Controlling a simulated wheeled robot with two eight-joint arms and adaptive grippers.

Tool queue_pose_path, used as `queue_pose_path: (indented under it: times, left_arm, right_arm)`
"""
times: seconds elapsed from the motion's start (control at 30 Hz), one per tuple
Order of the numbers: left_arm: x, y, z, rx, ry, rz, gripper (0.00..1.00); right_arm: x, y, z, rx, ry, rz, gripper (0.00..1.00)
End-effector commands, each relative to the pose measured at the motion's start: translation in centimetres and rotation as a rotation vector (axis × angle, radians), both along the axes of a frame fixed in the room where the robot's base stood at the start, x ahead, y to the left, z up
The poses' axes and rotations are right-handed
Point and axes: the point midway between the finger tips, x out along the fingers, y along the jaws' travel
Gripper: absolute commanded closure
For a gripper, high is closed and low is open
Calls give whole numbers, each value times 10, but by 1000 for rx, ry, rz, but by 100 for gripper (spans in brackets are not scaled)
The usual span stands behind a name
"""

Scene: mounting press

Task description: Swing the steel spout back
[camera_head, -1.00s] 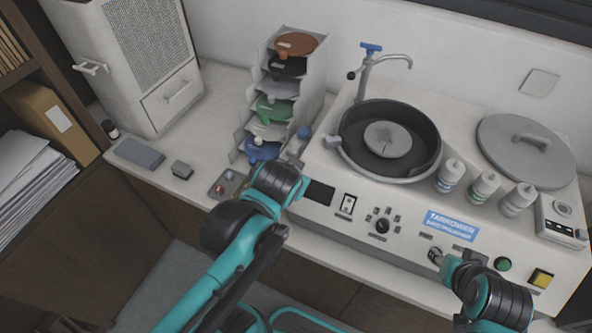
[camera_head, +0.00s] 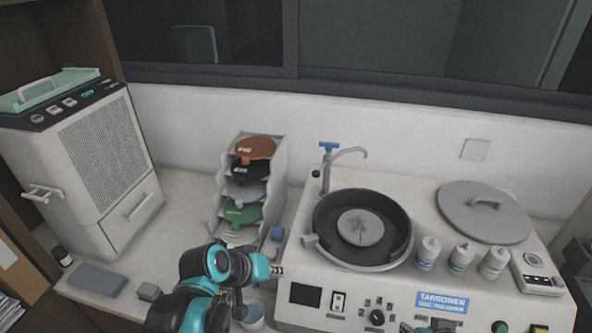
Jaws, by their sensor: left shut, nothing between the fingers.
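The steel spout (camera_head: 350,152) rises from a post with a blue handle (camera_head: 329,147) at the back left of the polishing machine. Its curved arm points right, and its tip hangs behind the black bowl (camera_head: 320,215). My left gripper (camera_head: 276,270) is shut and empty, by the machine's left front corner. It is well in front of and below the spout, apart from it. My right gripper does not show clearly in this view.
A rack of coloured discs (camera_head: 277,165) stands left of the machine, with a small blue-capped bottle (camera_head: 277,234) beside it. Several white bottles (camera_head: 461,257) and a round grey lid (camera_head: 484,212) are on the right. A wall runs behind the spout.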

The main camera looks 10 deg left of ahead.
Motion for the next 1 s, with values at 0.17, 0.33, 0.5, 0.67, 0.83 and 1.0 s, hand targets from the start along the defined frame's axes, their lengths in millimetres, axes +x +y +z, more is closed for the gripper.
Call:
queue_pose_path:
  times: [0.17, 0.33, 0.5, 0.67, 0.83, 1.0]
  left_arm:
    - [40, 2, 30, -194, -12, 49, 100]
    - [96, 22, 73, -476, -69, 103, 100]
    - [141, 61, 114, -741, -171, 130, 100]
    - [157, 87, 133, -871, -241, 134, 100]
    - [164, 89, 136, -907, -262, 131, 100]
    - [183, 71, 132, -906, -257, 127, 100]
  right_arm:
    - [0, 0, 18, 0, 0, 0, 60]
    - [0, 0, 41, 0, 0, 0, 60]
    - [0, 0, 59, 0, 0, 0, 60]
    - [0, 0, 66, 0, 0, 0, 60]
    - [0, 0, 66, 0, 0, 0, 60]
    - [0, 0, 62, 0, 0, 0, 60]
